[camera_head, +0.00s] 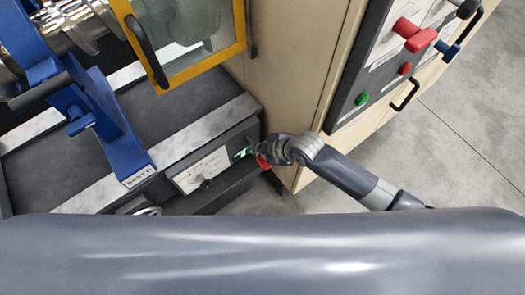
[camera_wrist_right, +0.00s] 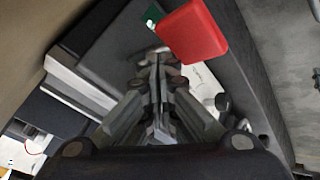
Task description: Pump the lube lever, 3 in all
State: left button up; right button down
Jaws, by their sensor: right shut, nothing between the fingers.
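The lube lever appears to be the part with the red block-shaped handle (camera_head: 263,162) at the right end of the dark machine front in the head view. The red handle (camera_wrist_right: 192,32) is large in the right wrist view, just beyond and right of my fingertips. My right gripper (camera_head: 256,149) is at the machine front beside the handle. In the right wrist view my right gripper (camera_wrist_right: 158,58) has its fingers together with nothing between them. I cannot tell whether the fingertips touch the handle. The lever's shaft is largely hidden. My left gripper is not in view.
A white label panel with a black knob (camera_head: 205,184) is on the machine front, left of my gripper. A yellow-framed guard (camera_head: 180,72) and a blue bracket (camera_head: 115,130) stand above the machine. A wooden cabinet (camera_head: 290,60) with a control panel (camera_head: 375,70) stands close right.

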jog(key=shift+s+d+f+b, duration=0.15)
jog(key=shift+f+b, duration=0.45)
jog(key=shift+f, duration=0.4)
dwell(0.6)
jog(key=shift+r, duration=0.1)
dwell(0.5)
jog(key=shift+w+a+r+p, duration=0.1)
jog(key=shift+w+r+p, duration=0.05)
jog(key=shift+r+p, duration=0.8)
jog(key=shift+w+a+r+p, duration=0.1)
jog(key=shift+r+p, duration=0.8)
jog(key=r+p, duration=0.4)
jog(key=r, duration=0.1)
jog(key=shift+w+a, duration=0.2)
jog(key=shift+w, duration=0.1)
jog(key=shift+f, duration=0.1)
